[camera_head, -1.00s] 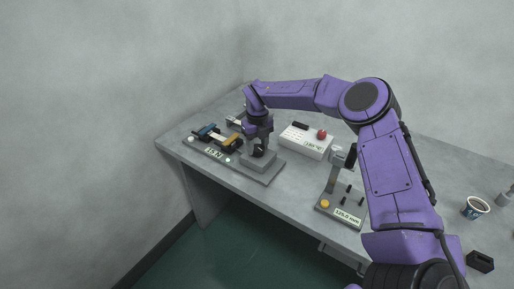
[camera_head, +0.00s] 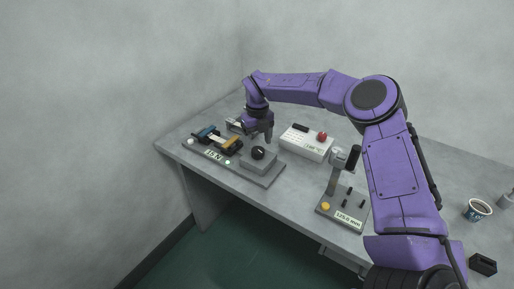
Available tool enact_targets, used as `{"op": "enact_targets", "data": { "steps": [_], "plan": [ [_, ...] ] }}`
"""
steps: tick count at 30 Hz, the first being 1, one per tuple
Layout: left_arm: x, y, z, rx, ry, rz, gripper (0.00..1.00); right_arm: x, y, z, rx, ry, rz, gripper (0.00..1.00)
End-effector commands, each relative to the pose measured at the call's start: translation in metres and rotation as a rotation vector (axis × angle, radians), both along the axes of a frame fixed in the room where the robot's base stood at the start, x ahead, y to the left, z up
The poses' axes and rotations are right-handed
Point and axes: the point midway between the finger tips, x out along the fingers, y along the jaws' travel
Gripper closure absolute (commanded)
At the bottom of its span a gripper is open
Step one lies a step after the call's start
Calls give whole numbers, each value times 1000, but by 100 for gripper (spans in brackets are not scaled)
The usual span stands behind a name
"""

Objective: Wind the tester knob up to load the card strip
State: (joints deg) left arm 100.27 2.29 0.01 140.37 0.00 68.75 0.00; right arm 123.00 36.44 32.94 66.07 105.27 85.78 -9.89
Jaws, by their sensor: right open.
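The tester (camera_head: 262,176) is a grey base at the back left of the table. Its dark round knob (camera_head: 258,153) sits on a raised block at the right end. A pale card strip (camera_head: 219,139) spans between a blue clamp (camera_head: 207,131) and a dark clamp with an orange-tan top (camera_head: 233,141). The tester's front display (camera_head: 214,154) seems to read 15 N. My right gripper (camera_head: 259,138) is open and points down just above and behind the knob, apart from it and empty. My left gripper is not in view.
A white box (camera_head: 306,146) with a red button (camera_head: 322,136) stands to the right of the tester. A grey gauge stand (camera_head: 337,213) reading about 125.0 mm is further right. A cup (camera_head: 478,210) and a small black block (camera_head: 482,264) are at far right.

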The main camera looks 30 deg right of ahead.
Motion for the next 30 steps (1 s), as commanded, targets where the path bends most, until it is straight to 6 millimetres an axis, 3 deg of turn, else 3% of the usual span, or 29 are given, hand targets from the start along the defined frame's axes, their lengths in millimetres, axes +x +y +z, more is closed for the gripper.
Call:
{"op": "enact_targets", "data": {
  "steps": [6,10,30],
  "plan": [
    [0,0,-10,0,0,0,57,1,0,51,0,-5,-1,27],
    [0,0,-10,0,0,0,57,0,0,69,-1,-3,0,27],
    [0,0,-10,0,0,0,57,0,0,74,0,-2,0,27]
  ]
}}
